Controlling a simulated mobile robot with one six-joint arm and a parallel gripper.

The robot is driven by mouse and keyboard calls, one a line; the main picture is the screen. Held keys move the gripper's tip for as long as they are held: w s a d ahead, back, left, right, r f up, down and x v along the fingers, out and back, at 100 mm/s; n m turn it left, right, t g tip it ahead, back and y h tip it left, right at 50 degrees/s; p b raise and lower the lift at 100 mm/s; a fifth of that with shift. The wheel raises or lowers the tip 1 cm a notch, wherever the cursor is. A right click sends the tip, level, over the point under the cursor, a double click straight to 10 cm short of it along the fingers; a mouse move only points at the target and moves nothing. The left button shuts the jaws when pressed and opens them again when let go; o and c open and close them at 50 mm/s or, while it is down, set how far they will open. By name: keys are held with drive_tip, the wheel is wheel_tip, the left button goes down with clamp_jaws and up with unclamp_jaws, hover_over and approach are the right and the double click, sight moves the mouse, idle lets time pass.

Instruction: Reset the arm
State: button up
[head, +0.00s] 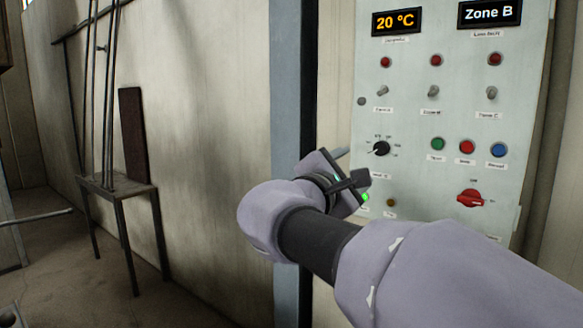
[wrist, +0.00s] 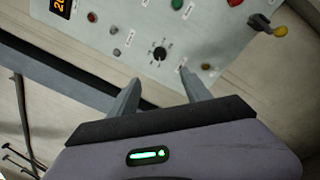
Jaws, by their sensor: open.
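My arm reaches in from the lower right of the head view, and my gripper (head: 350,168) is in front of the lower left part of a pale control panel (head: 410,110). In the wrist view my gripper (wrist: 157,92) is open, its two grey fingers apart with nothing between them. The panel (wrist: 205,50) lies beyond the fingertips. A black rotary knob (wrist: 160,53) shows just past the gap between them, apart from the fingers. The same knob (head: 381,148) shows above my gripper in the head view.
The panel has a "20 °C" display (head: 396,22), a "Zone B" display (head: 489,13), several toggles and buttons, and a red rotary switch (head: 470,198). A blue-grey post (head: 293,90) stands left of it. A small table (head: 118,187) stands by the wall at left.

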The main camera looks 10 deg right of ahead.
drive_tip(key=s+d+f+m+g+y+b, duration=0.1)
drive_tip(key=s+f+m+g+y+b, duration=0.35)
drive_tip(key=s+f+m, duration=1.05)
drive_tip(key=s+a+f+m+g+y, duration=0.1)
drive_tip(key=s+a+f+m+y, duration=0.2)
drive_tip(key=f, duration=0.6)
drive_tip(key=s+a+f+m+g+y, duration=0.1)
drive_tip(key=s+a+f+m+y, duration=0.3)
drive_tip(key=s+a+f+y, duration=0.3)
drive_tip(key=s+a+f, duration=0.2)
drive_tip(key=s+a, duration=0.1)
drive_tip(key=a, duration=0.1)
drive_tip(key=shift+s+a+g, duration=0.2)
drive_tip(key=shift+s+g, duration=0.1)
drive_tip(key=shift+g, duration=0.05)
drive_tip(key=shift+y, duration=0.25)
